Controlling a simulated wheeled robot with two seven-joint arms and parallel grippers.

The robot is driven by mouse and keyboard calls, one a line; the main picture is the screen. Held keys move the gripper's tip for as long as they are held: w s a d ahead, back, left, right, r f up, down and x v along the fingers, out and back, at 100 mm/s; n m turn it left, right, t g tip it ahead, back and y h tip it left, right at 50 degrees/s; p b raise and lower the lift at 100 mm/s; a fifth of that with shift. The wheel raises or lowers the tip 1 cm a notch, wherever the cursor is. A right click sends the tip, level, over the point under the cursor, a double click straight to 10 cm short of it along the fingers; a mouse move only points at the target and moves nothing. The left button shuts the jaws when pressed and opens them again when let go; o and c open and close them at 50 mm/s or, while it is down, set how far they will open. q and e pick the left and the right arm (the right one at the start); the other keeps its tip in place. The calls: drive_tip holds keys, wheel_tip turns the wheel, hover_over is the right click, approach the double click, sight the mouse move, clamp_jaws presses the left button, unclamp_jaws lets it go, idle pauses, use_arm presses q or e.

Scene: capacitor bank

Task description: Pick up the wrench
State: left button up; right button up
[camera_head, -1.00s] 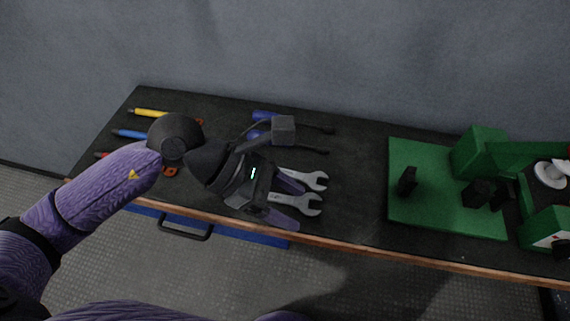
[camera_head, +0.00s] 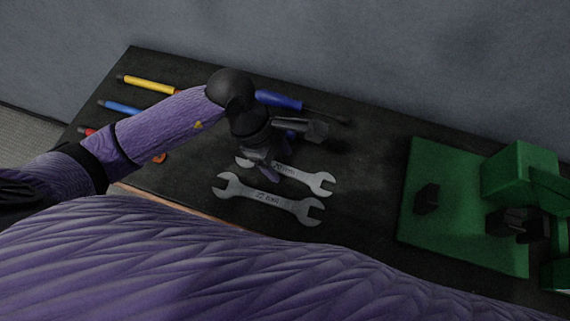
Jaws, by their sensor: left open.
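Two silver open-ended wrenches lie on the dark bench top. The nearer wrench (camera_head: 268,199) is fully in view. The farther wrench (camera_head: 308,179) lies just behind it, its middle-left part partly covered by my left gripper. My left gripper (camera_head: 275,172) is open and points down over the farther wrench; its fingertips are partly hidden, and I cannot tell whether they touch the wrench. My right gripper is not in view.
A blue-handled screwdriver (camera_head: 279,100) lies behind my left gripper. Yellow (camera_head: 147,85) and blue (camera_head: 121,107) handled tools lie at the left. A green fixture (camera_head: 462,210) with black parts stands at the right. Bare bench top lies between the wrenches and the fixture.

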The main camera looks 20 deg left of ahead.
sight(280, 167)
use_arm(q)
drive_tip(key=shift+d+f, duration=0.2)
drive_tip(key=shift+f, duration=0.3)
clamp_jaws()
drive_tip(key=shift+r, duration=0.1)
wheel_tip(280, 167, up, 10)
drive_tip(key=p, duration=0.2)
